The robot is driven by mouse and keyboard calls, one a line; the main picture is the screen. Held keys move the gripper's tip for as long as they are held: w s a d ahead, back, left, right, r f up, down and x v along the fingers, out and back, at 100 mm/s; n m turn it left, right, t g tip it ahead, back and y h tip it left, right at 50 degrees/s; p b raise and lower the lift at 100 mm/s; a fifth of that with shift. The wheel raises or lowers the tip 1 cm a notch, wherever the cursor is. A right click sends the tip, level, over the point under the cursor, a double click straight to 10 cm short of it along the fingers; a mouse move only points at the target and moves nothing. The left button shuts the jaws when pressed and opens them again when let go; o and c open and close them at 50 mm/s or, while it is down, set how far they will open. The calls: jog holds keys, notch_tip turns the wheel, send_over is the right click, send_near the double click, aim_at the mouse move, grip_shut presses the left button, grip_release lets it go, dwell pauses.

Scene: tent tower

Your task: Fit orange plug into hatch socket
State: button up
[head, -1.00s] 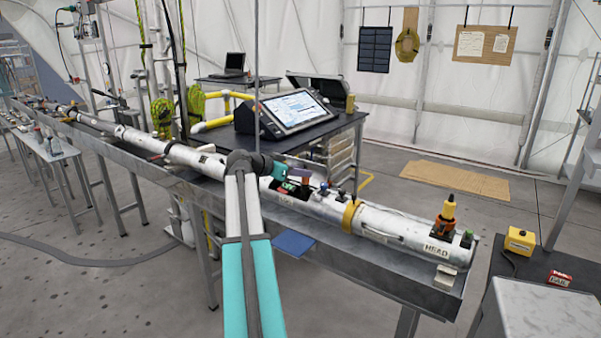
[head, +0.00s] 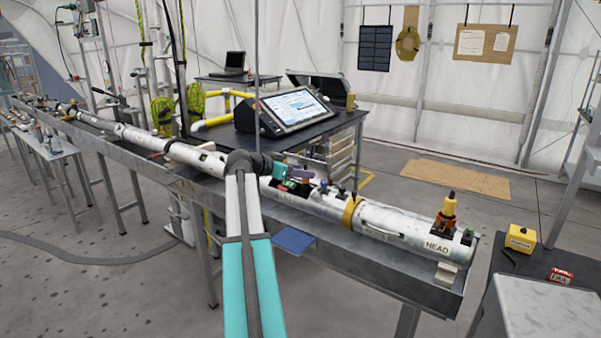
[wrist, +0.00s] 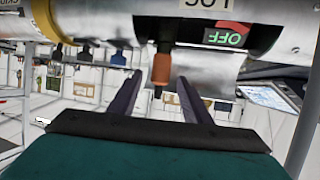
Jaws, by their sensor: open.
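The orange plug (wrist: 158,78) is a brown-orange cylinder on a dark stem, at the edge of the dark hatch (wrist: 205,33) in the white tube. The wrist view is upside down, so the plug hangs from the tube there. My gripper (wrist: 160,78) is open, with one finger on each side of the plug and visible gaps to it. In the head view my gripper (head: 311,172) is low over the hatch, its fingers pointing right. The plug shows small below them (head: 304,186). The socket and the plug's lower end cannot be made out.
Blue and dark connectors (head: 324,187) stand along the tube, right of the plug. An orange and yellow fitting (head: 448,210) stands near the HEAD end. A metal rail bench (head: 390,272) carries the tube.

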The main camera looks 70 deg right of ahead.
jog(key=b+v, duration=0.1)
jog(key=v, duration=1.2)
jog(key=shift+w+a+b, duration=0.25)
jog(key=shift+a+b, duration=0.05)
jog(key=shift+b, duration=0.1)
jog(key=shift+r, duration=0.1)
dwell(0.4)
